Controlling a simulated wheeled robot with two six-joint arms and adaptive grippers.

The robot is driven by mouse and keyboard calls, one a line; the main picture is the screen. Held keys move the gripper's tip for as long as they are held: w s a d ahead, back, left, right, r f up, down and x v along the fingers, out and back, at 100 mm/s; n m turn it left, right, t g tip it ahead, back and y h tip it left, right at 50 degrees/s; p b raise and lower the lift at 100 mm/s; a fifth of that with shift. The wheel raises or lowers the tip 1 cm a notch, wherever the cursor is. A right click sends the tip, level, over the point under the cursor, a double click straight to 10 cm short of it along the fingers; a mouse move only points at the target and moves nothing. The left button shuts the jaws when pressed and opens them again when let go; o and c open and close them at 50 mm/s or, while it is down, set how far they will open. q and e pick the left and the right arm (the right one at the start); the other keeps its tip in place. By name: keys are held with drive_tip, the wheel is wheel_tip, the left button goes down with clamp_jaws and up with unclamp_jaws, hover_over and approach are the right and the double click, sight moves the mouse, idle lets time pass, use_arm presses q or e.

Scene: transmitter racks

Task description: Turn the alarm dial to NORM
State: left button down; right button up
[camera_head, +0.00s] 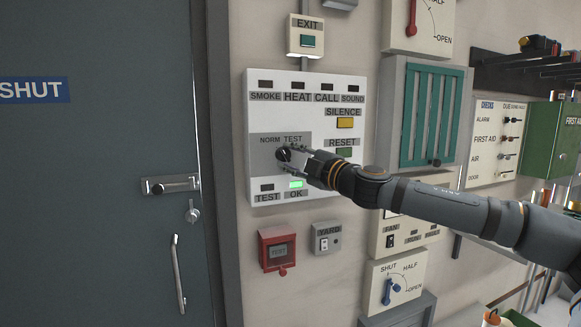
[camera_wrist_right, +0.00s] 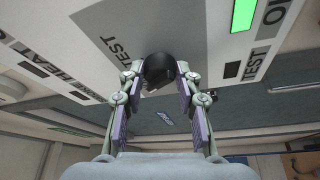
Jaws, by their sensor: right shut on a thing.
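The white alarm panel (camera_head: 262,112) hangs on the wall right of the door. Its black dial (camera_head: 282,154) sits on a grey plate marked NORM and TEST. My right gripper (camera_head: 288,154) reaches in from the right and is shut on the dial. In the right wrist view the dial (camera_wrist_right: 158,70) is between the two fingertips of the gripper (camera_wrist_right: 158,85). The dial's pointer is hidden, so I cannot tell which mark it faces. The green OK lamp (camera_head: 296,184) is lit; the TEST lamp (camera_head: 267,187) beside it is dark. My left gripper is not in view.
A yellow SILENCE button (camera_head: 345,122) and a green RESET button (camera_head: 343,152) are close above my right wrist. A red box (camera_head: 277,250) and the YARD switch (camera_head: 326,238) are below the panel. A grey door (camera_head: 95,200) is at the left.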

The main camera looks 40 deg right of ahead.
drive_tip(key=shift+n+g+b, duration=0.3)
drive_tip(key=shift+n+b, duration=0.45)
drive_tip(key=shift+n, duration=0.25)
drive_tip(key=shift+r, duration=0.1)
drive_tip(key=o, duration=1.2)
drive_tip(key=shift+c, duration=0.2)
